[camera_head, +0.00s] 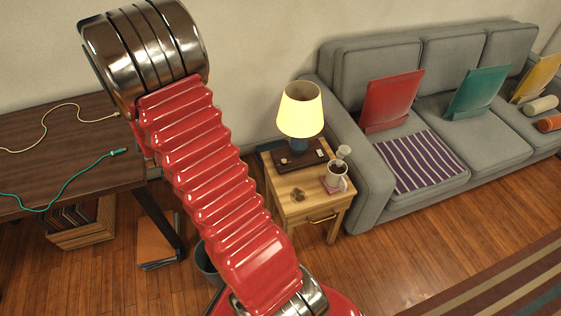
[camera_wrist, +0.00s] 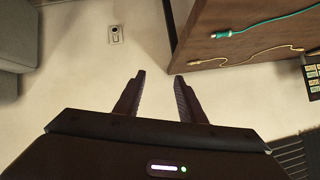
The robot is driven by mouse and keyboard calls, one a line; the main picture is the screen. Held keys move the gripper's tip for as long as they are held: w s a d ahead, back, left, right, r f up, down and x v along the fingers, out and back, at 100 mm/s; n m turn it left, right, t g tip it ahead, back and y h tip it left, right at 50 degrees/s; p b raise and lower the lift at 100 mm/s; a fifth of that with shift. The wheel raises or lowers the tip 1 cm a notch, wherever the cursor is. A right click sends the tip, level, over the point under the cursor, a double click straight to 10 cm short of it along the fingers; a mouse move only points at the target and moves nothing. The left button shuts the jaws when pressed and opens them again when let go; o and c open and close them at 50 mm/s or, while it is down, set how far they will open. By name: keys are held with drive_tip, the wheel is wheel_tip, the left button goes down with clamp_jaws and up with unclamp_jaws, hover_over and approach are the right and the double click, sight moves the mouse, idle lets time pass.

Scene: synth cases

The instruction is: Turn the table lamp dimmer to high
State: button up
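The table lamp (camera_head: 300,110) stands on a small wooden side table (camera_head: 296,206) in the head view. Its shade glows pale yellow above a blue body. The body stands on a dark brown base (camera_head: 312,158) with small light details; I cannot tell which of them is the dimmer or how it is set. My gripper (camera_wrist: 160,76) shows in the wrist view with its two dark fingers apart and nothing between them. It points at the pale wall, and the lamp is not in that view. The gripper itself does not show in the head view.
A mug (camera_head: 336,176) stands on the side table's right. A grey sofa (camera_head: 351,150) is close on the right. A dark desk (camera_head: 60,150) with cables stands left, a bin (camera_head: 207,262) below. A wall socket (camera_wrist: 116,35) shows in the wrist view.

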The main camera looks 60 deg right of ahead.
drive_tip(key=s+d+f+m+g+h, duration=0.1)
drive_tip(key=s+d+f+m+h, duration=0.25)
drive_tip(key=d+f, duration=0.65)
drive_tip(key=m+g+h, duration=0.3)
drive_tip(key=g+h, duration=0.3)
drive_tip(key=h, duration=0.2)
approach(283, 162)
drive_tip(key=a, duration=0.2)
drive_tip(key=shift+s+a+r+n+y, duration=0.15)
drive_tip(key=shift+s+a+n+y, duration=0.1)
drive_tip(key=shift+a, duration=0.05)
drive_tip(key=d, duration=0.4)
drive_tip(key=w+d, duration=0.1)
drive_tip(key=d, duration=0.8)
drive_tip(key=shift+w+d, duration=0.35)
drive_tip(key=shift+w, duration=0.05)
drive_tip(key=shift+c, duration=0.5)
